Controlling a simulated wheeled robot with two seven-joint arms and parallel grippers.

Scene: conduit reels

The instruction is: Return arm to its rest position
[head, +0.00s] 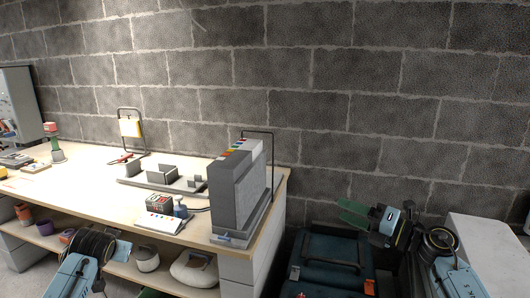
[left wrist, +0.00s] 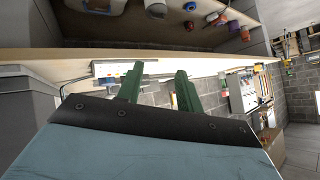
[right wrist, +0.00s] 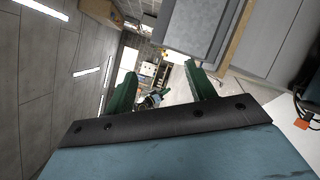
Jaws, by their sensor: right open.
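My right arm shows at the lower right of the head view, beyond the bench's right end. Its gripper (head: 354,215) has green fingers pointing left, above a dark teal case. In the right wrist view its fingers (right wrist: 160,78) stand apart with nothing between them. My left arm shows at the lower left of the head view, in front of the bench; its fingers are not clear there. In the left wrist view the left gripper's green fingers (left wrist: 157,80) are apart and empty, with the bench edge behind them.
The wooden bench (head: 105,198) carries a tall grey unit (head: 232,194) at its right end, a grey fixture (head: 162,177) and a wire stand (head: 131,128). Pots and bins fill the shelf below. The dark teal case (head: 325,262) and a pale block (head: 490,250) stand to the right.

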